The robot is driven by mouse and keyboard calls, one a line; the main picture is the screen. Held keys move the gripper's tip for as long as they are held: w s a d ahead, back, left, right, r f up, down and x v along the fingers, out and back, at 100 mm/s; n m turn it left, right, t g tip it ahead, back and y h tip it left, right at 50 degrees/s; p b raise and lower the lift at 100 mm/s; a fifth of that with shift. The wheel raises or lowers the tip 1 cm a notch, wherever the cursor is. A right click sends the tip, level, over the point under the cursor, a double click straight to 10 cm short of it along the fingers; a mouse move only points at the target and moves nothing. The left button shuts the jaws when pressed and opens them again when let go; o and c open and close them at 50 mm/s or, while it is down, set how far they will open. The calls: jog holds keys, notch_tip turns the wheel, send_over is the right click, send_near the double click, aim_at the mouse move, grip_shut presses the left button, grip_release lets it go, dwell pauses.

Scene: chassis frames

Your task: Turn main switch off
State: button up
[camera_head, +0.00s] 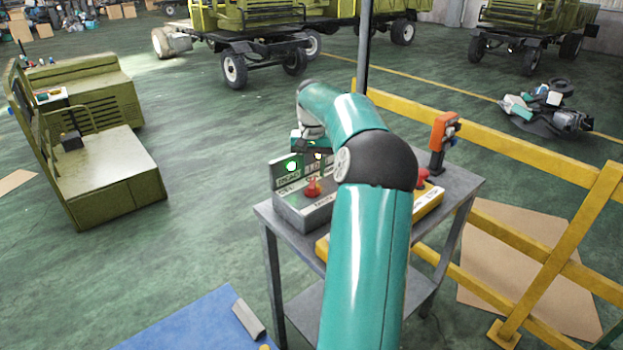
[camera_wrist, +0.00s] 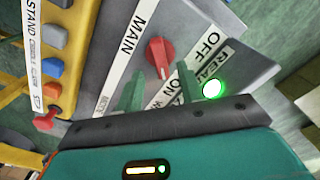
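The main switch is a red rotary knob (camera_wrist: 158,50) on a grey control box (camera_head: 301,210), beside a white MAIN label (camera_wrist: 127,45). In the wrist view its narrow end points down the picture, toward the ON lettering; OFF is at the upper right. In the head view the red knob (camera_head: 312,187) shows on the box's top. My gripper (camera_wrist: 161,70) is open and empty, its two green fingers apart with the knob showing between and beyond their tips. I cannot tell whether they touch it. A green lamp (camera_wrist: 214,88) is lit beside the right finger.
The box stands on a grey metal cart (camera_head: 462,186). A yellow panel (camera_head: 430,203) with a red button is behind my arm. An orange device (camera_head: 443,128) stands at the cart's right. A yellow railing (camera_head: 500,125) runs behind it.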

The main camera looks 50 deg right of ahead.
aim_at(312, 182)
jog(key=shift+f, duration=1.85)
jog(key=shift+c, duration=0.2)
grip_shut()
